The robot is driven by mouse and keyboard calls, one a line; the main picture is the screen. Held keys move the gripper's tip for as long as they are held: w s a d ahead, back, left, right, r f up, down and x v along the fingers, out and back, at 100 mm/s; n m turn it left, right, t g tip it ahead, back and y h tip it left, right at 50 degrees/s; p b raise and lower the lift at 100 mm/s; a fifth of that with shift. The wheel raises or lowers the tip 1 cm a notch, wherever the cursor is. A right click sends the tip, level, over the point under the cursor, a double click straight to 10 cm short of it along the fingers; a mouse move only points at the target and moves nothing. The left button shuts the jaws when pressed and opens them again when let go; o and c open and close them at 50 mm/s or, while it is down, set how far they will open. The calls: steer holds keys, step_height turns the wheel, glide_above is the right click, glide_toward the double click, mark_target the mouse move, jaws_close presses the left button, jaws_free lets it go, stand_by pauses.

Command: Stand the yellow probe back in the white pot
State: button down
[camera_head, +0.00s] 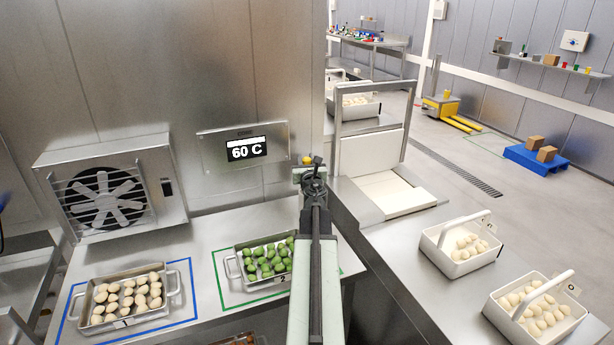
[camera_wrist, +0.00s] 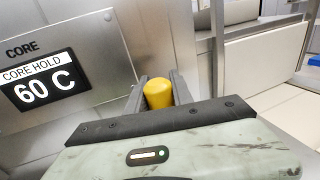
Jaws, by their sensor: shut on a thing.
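The yellow probe (camera_wrist: 158,93) is between the two fingers of my gripper (camera_wrist: 159,88) in the wrist view, and the gripper is shut on it. Only its rounded yellow end shows; the rest of it is hidden. In the head view a small yellow end of the probe (camera_head: 307,160) shows at the tip of my gripper (camera_head: 309,172), in front of the steel wall and right of the display. I cannot make out the white pot in either view; my arm covers part of the bench.
A display (camera_head: 247,149) reading 60 C is on the wall. A tray of green pasta (camera_head: 233,277) and a tray of pale pasta (camera_head: 176,283) stand on the bench at left. Two white handled baskets (camera_head: 430,243) (camera_head: 497,312) stand on the right counter. A fan unit (camera_head: 160,190) stands at left.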

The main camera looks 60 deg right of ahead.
steer(key=shift+f+b, duration=1.6)
steer(key=shift+f, duration=0.3)
steer(key=c, duration=1.1)
jaws_free()
steer(key=shift+r, duration=0.1)
steer(key=shift+r, duration=0.1)
steer(key=shift+r+p, duration=0.15)
steer(key=shift+p, duration=0.2)
steer(key=v, duration=0.7)
steer(key=shift+s+a, duration=0.2)
steer(key=shift+a, duration=0.05)
